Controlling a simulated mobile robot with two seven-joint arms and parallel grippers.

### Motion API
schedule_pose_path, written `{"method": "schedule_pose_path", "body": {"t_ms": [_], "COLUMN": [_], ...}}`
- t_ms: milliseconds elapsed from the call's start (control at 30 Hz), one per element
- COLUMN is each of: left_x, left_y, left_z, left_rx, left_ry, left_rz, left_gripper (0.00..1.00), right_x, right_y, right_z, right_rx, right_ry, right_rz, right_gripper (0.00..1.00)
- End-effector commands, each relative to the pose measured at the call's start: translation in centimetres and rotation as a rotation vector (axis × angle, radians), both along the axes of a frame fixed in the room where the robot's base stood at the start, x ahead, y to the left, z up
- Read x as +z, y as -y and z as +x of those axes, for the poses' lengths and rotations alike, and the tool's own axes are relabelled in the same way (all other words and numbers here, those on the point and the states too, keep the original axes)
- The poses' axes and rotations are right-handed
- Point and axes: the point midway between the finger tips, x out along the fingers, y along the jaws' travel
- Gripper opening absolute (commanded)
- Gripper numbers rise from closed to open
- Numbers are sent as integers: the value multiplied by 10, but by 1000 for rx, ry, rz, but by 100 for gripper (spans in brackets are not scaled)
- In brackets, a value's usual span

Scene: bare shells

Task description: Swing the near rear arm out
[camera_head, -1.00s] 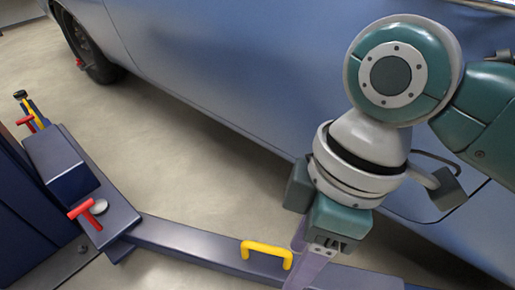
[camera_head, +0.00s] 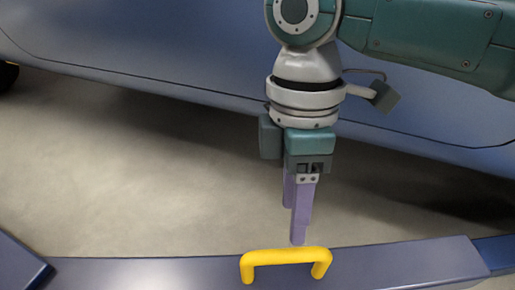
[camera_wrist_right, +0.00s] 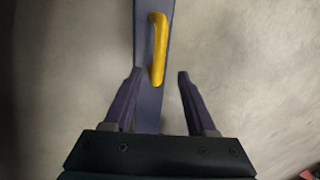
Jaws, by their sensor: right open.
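The rear lift arm (camera_head: 180,275) is a long dark blue-grey beam across the bottom of the head view, below the car's side. A yellow handle (camera_head: 286,255) stands on top of it. My right gripper (camera_head: 296,240) points down just above and behind the handle, its purple fingers apart from it as far as I can tell. In the right wrist view my right gripper (camera_wrist_right: 160,78) is open. The yellow handle (camera_wrist_right: 158,48) lies ahead, between the lines of the two fingers, on the arm (camera_wrist_right: 148,105). My left gripper is not in view.
The blue car (camera_head: 160,50) fills the back of the head view, close behind my right arm. Bare concrete floor (camera_head: 110,170) lies between the car and the lift arm. A dark blue part (camera_head: 18,268) shows at the lower left.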

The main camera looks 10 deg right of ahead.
Motion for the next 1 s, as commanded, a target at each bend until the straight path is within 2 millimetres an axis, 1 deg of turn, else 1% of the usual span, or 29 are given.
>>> {"method": "schedule_pose_path", "body": {"t_ms": [33,200,300,400,500,733,767,1000], "left_x": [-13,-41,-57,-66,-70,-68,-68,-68], "left_y": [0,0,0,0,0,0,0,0], "left_z": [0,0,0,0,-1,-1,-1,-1], "left_rx": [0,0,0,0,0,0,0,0], "left_ry": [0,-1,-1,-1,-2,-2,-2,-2], "left_rz": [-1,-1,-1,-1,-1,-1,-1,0], "left_gripper": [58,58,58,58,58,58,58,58], "right_x": [-15,-48,-66,-77,-82,-80,-80,-80], "right_y": [0,-1,-1,-2,-2,-3,-3,-3], "right_z": [-2,-8,-12,-14,-16,-16,-16,-16], "right_rx": [0,2,0,1,1,0,0,0], "right_ry": [-1,0,0,1,1,1,1,1], "right_rz": [-1,0,-1,0,0,1,0,0], "right_gripper": [57,57,57,57,57,57,56,29]}}
